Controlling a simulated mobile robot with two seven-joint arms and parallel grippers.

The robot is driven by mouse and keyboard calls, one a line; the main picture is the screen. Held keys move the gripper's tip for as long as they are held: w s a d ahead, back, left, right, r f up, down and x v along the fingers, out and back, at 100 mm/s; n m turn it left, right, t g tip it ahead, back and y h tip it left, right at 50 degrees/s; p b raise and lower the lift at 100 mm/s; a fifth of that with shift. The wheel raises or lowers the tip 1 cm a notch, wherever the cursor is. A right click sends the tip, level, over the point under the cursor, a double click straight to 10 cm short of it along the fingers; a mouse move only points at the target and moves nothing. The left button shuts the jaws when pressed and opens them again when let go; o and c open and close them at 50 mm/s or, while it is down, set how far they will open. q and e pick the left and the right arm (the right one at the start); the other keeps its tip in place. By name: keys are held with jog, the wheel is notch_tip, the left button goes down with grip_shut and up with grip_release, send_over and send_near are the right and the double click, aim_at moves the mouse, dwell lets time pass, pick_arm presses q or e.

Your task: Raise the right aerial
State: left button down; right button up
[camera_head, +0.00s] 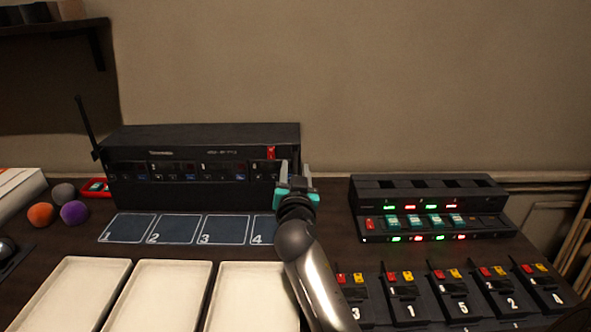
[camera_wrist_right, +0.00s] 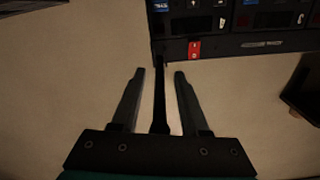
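The black radio unit (camera_head: 205,140) stands at the back left of the desk. Its left aerial (camera_head: 84,121) points up, leaning a little left. The right aerial (camera_wrist_right: 160,95) shows in the right wrist view as a thin black rod beside the unit's end, lying between my right gripper's fingers with a gap on each side. In the head view I cannot make out this aerial behind the gripper. My right gripper (camera_head: 296,172) is open at the unit's right end; its spread fingers also show in the wrist view (camera_wrist_right: 160,73). My left gripper is out of view.
Numbered mats (camera_head: 224,230) lie before the unit, with cream trays (camera_head: 157,297) in front. A charging rack (camera_head: 430,184) stands to the right, with several numbered black packs (camera_head: 405,305) before it. Coloured balls (camera_head: 74,212) lie at left.

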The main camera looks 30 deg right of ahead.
grip_shut()
dwell(1.3)
